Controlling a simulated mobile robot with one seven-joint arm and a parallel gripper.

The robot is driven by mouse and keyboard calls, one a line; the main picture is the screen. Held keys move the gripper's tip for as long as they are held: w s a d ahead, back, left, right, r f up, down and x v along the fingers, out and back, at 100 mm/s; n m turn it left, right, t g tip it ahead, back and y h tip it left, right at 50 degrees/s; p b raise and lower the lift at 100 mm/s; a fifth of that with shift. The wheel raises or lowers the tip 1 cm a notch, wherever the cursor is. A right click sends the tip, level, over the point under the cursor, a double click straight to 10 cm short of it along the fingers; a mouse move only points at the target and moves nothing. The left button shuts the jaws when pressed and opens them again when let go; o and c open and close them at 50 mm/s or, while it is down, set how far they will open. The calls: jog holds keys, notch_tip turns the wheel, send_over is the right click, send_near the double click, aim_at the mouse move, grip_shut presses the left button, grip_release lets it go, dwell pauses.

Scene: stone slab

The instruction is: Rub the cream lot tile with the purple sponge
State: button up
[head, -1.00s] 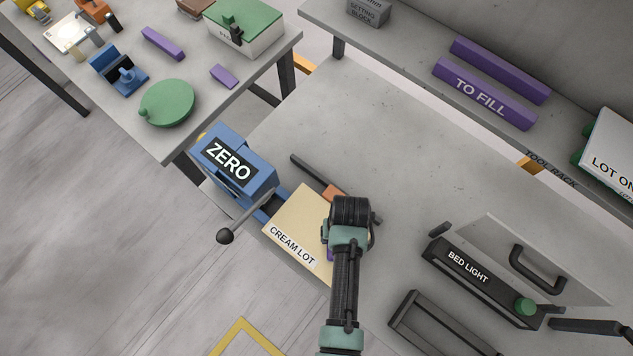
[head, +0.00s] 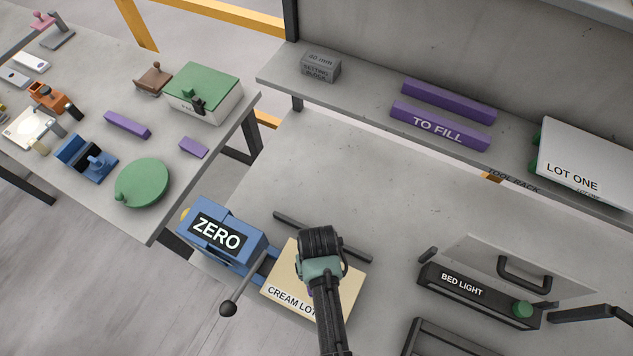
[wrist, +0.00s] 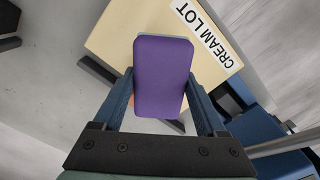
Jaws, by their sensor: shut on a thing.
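The cream lot tile (head: 283,272) is a flat, pale square labelled CREAM LOT, lying beside the blue ZERO vise (head: 222,235) on the stone slab. My arm's end covers its middle in the head view. In the wrist view the tile (wrist: 110,35) lies behind the purple sponge (wrist: 162,75), with its label at the upper right. My gripper (wrist: 162,88) is shut on the sponge, one blue finger on each side. The sponge overlaps the tile in this view; I cannot tell whether it touches it.
A dark bar (head: 292,222) lies at the tile's far side. The vise's handle (head: 229,308) sticks out at the near left. The BED LIGHT box (head: 462,286) stands to the right. The slab between the tile and the tool rack (head: 515,180) is clear.

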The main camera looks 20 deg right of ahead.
notch_tip(320, 180, up, 3)
jog(key=shift+w+a+f+p, duration=0.1)
jog(key=shift+w+p, duration=0.05)
jog(key=shift+p, duration=0.9)
jog(key=shift+r+p, duration=0.45)
jog(key=shift+r, duration=0.15)
jog(key=shift+f, duration=0.1)
